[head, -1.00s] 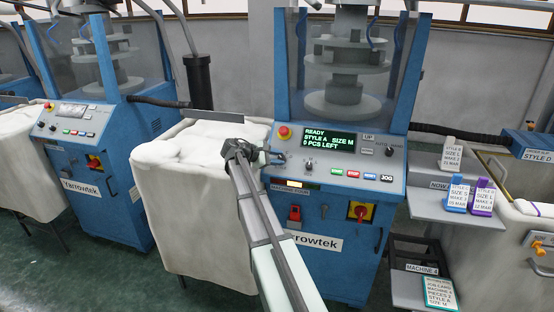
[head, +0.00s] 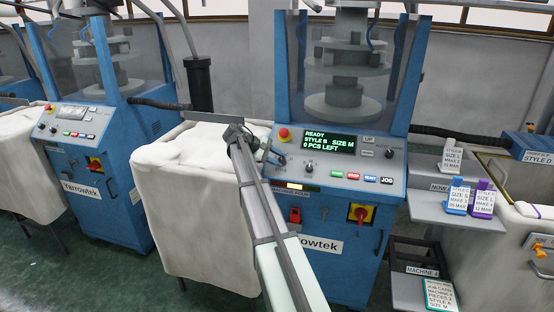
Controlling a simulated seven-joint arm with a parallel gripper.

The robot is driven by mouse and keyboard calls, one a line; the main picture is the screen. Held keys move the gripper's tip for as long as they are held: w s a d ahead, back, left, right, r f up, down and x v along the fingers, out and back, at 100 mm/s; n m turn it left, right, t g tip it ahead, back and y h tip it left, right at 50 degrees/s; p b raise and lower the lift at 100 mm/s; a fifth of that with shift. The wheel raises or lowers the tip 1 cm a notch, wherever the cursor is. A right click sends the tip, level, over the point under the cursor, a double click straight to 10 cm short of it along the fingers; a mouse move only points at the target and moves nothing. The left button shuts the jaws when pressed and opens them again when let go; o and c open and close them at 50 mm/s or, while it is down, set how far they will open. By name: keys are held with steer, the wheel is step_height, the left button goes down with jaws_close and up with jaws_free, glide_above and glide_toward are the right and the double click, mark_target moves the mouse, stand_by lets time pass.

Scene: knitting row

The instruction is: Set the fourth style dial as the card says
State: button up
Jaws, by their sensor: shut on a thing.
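The blue knitting machine in the middle has a control panel (head: 345,177) with a lit green display (head: 329,141). It reads READY, STYLE B, SIZE M, 0 PCS LEFT. My gripper (head: 276,157) is at the panel's left end, shut on the small style dial there, whose knob is mostly hidden by the fingers. A second dial (head: 308,168) is just to the right and untouched. A green-framed job card (head: 440,294) stands low at the right by the MACHINE 4 label; its small print seems to read style A, size M.
A red button (head: 283,133) is close above my gripper. Several push buttons line the panel's front, with a red-and-yellow switch (head: 361,213) below. A cloth-lined bin (head: 190,200) stands at the left. Blue (head: 457,199) and purple (head: 483,201) card stands are on the right shelf.

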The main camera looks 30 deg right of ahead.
steer(key=o, duration=1)
steer(key=v, duration=1.3)
steer(key=shift+w+a+r, duration=0.1)
steer(key=shift+a+r, duration=0.15)
